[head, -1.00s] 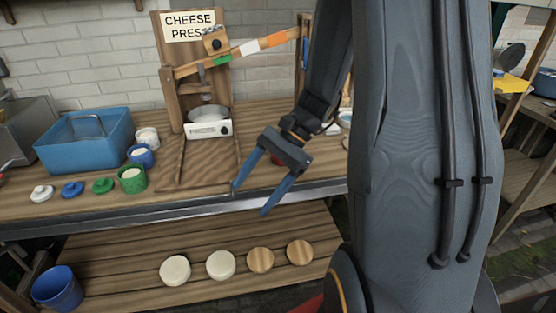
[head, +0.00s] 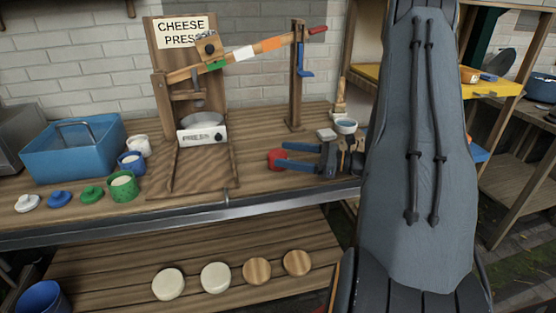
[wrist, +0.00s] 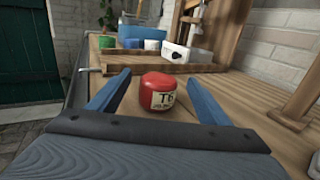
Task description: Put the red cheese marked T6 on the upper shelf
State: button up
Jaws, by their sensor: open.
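The red cheese (wrist: 158,92) sits on the wooden bench, and its pale label reading T6 faces me in the wrist view. It also shows in the head view (head: 277,159), right of the press base. My gripper (head: 283,155) is open and level just above the bench, pointing left. In the wrist view its blue fingers (wrist: 155,90) lie on either side of the cheese, which is ahead near the fingertips. I cannot tell if a finger touches it. A yellow shelf (head: 497,82) stands at the right; I cannot tell if it is the upper shelf.
The cheese press (head: 178,110) with its lever stands on the bench, left of the cheese. A blue tub (head: 75,155) and several small pots and lids are farther left. Several round discs lie on the lower shelf (head: 110,270).

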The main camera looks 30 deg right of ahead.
jog(key=shift+p+x, duration=0.85)
jog(key=shift+x, duration=3)
jog(key=shift+f, duration=0.2)
jog(key=shift+c, duration=0.4)
jog(key=c, duration=1.3)
jog(key=shift+o, duration=0.2)
jog(key=shift+r, duration=0.15)
